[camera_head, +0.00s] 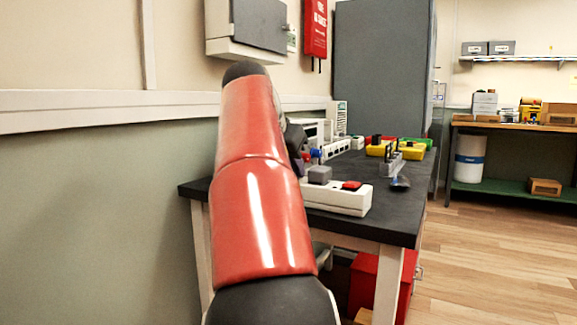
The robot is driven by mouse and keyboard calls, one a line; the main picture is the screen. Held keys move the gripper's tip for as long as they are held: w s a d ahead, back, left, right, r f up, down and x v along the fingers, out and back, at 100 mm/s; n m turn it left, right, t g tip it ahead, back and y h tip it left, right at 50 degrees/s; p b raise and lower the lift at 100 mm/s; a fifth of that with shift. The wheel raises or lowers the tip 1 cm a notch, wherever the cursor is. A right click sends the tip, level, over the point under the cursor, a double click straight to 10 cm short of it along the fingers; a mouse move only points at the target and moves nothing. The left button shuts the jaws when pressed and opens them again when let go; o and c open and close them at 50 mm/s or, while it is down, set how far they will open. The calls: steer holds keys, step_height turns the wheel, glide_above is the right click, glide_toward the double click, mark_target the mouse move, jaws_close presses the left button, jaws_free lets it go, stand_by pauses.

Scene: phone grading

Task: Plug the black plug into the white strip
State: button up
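The white strip (345,201) lies on the near part of the dark table, its left end hidden behind my red arm. A red switch (352,186) sits on its top at the right, and a grey block-shaped plug (319,175) stands on it left of the switch. I cannot make out the black plug for certain. My gripper (296,140) is mostly hidden behind my arm; only a dark part shows beyond the arm's right edge, above and behind the strip. Its fingers and anything between them cannot be seen.
The dark table (393,218) has bare room right of the strip. Behind stand a clear holder with dark upright pieces (391,164), yellow bins (411,151) and white units (335,147) along the wall. A grey cabinet (383,70) rises at the back.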

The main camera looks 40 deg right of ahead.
steer(key=shift+f, duration=0.3)
